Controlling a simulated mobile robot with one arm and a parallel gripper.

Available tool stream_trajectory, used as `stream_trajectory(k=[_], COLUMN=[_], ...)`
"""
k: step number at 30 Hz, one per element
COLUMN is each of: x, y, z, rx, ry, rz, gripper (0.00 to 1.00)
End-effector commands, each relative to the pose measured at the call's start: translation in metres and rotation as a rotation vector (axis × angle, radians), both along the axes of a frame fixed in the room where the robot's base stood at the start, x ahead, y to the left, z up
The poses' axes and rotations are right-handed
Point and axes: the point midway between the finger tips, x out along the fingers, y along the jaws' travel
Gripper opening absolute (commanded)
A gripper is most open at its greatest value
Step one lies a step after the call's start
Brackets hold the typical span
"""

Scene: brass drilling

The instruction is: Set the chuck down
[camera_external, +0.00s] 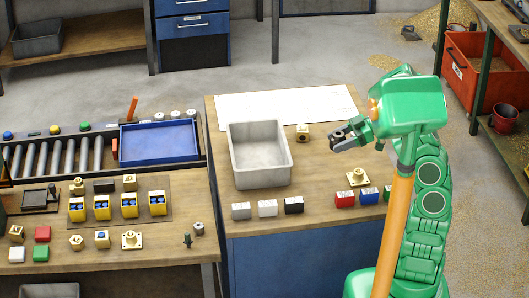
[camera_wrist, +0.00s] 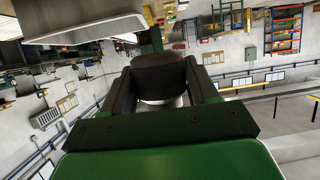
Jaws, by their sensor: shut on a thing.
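My gripper (camera_external: 347,137) reaches left from the green arm over the right part of the wooden bench (camera_external: 335,222). It is shut on the chuck (camera_wrist: 158,72), a dark short cylinder with a paler band below, seen between the two black fingers in the wrist view. In the external view the chuck is small and dark at the fingertips, hard to tell from the fingers. It appears held above the bench top, but the exact height cannot be told.
A grey bin (camera_external: 260,182) stands left of my gripper, with a brass block (camera_external: 303,133) beside it. A flanged brass part (camera_external: 357,177) and coloured blocks (camera_external: 345,199) lie nearer the front. A white sheet (camera_external: 290,103) covers the back. A blue tray (camera_external: 158,142) is at left.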

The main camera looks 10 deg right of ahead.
Motion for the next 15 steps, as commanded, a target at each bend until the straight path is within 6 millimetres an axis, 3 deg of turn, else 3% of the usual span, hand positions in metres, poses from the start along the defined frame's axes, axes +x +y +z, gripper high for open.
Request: stream_trajectory(k=[6,15], x=[-0.011,0.017], y=[-0.004,0.004], z=[-0.007,-0.02], rx=[0.003,0.004], ry=[0.002,0.002], rz=[0.035,0.037], gripper=[0.04,0.04])
